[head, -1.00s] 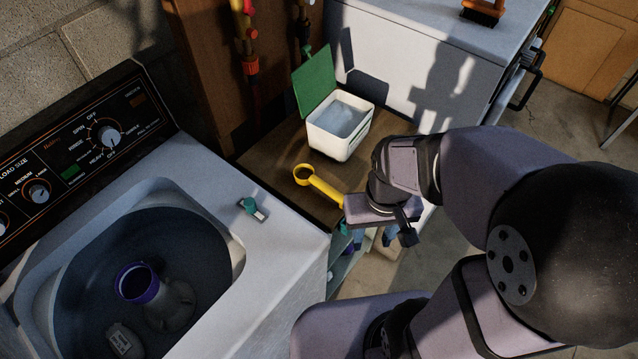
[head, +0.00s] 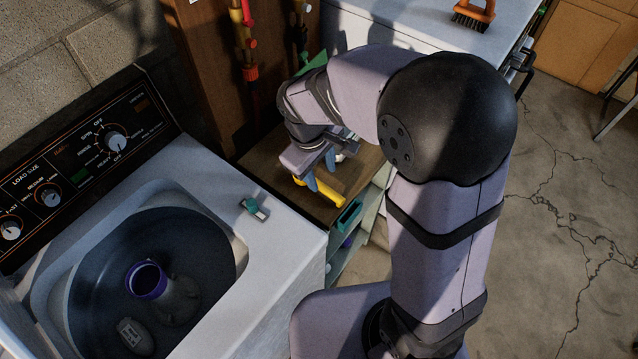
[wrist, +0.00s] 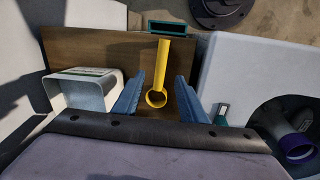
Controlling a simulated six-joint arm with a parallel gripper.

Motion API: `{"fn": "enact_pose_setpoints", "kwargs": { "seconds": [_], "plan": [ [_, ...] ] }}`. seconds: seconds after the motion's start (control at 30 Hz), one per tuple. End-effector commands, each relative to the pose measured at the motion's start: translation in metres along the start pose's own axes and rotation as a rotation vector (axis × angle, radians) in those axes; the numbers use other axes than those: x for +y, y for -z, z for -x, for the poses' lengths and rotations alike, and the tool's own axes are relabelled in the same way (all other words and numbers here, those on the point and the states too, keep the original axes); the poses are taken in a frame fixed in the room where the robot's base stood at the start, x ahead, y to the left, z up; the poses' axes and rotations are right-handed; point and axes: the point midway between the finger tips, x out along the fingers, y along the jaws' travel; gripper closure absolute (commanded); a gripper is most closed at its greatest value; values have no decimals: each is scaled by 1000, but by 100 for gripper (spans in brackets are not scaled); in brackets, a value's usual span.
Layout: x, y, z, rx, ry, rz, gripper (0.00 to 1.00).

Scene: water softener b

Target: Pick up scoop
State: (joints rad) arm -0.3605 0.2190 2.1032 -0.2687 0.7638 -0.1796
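The yellow scoop (head: 326,193) lies on a brown wooden surface between the washer and the white appliance. In the head view my gripper covers part of it. In the wrist view the whole scoop (wrist: 161,66) shows, with its round ring end nearest me and its handle pointing away. My gripper (wrist: 159,95) is open, with its two blue fingers apart on either side of the ring end. The fingers (head: 321,172) also show over the scoop in the head view. Nothing is between the fingers' grip, and I cannot tell their exact height above the scoop.
A white container (wrist: 82,92) stands left of the fingers in the wrist view. The open washer (head: 275,228) stands close beside the wooden surface (head: 262,160). A teal item (head: 348,215) is at the surface's front edge. An orange brush (head: 474,14) lies on the white appliance.

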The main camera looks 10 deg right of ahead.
Motion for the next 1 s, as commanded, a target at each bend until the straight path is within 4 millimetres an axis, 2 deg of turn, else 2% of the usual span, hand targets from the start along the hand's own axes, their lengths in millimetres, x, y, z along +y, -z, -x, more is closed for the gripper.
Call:
{"fn": "enact_pose_setpoints", "kwargs": {
  "seconds": [0.17, 0.4, 0.67, 1.0],
  "plan": [
    [0, 0, -2, 0, 2, 14, 62],
    [0, -1, -19, -2, 3, 12, 62],
    [0, -2, -26, -2, 3, 11, 62],
    [-1, -2, -62, -3, 3, 11, 62]
  ]
}}
